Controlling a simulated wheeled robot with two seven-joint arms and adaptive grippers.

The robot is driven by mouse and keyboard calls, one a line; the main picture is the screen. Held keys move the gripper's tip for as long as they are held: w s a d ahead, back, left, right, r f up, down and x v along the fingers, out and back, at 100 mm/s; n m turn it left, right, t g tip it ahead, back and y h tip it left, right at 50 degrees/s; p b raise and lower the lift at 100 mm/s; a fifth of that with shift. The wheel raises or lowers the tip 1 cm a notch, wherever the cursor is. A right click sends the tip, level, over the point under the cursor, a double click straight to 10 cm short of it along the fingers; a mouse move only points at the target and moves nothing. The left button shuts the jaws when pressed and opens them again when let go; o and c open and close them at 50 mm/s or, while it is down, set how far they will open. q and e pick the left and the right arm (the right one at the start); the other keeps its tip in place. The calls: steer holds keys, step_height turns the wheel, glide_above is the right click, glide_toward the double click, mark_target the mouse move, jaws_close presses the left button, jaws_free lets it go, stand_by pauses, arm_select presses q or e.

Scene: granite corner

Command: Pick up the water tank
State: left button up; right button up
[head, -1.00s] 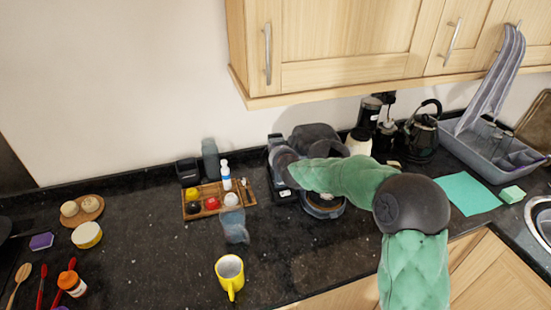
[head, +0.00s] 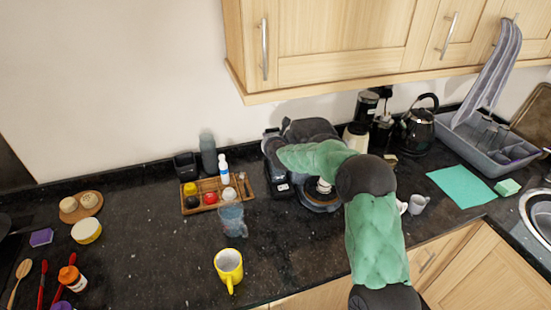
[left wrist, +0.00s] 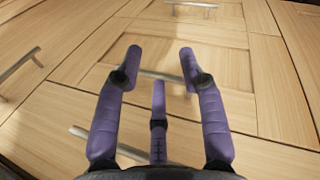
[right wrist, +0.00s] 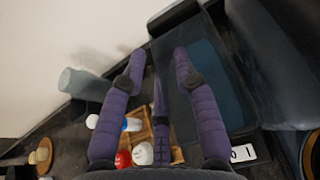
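The water tank (right wrist: 208,82) is a dark, bluish see-through box on the side of the coffee machine, large at the top middle of the right wrist view. My right gripper (right wrist: 159,54) is open and empty at the tank's left edge. Its right finger overlaps the tank in the picture; its left finger is over the background beside it. I cannot tell whether they touch. In the head view my right arm covers much of the coffee machine (head: 318,128), and the tank and right fingertips are hard to make out. My left gripper (left wrist: 160,54) is open and empty before the wooden cabinet doors.
A wooden tray (head: 207,193) with bottles and balls sits left of the machine. A clear cup (head: 232,221) and yellow mug (head: 229,266) stand in front. A kettle (head: 418,131) and grey dish rack (head: 497,146) are right.

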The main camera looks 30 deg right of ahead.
steer(key=shift+w+d+f, duration=0.2)
steer(key=shift+w, duration=0.3)
jaws_close()
steer(key=shift+d+r, duration=0.1)
steer(key=shift+r, duration=0.05)
steer(key=shift+r, duration=0.1)
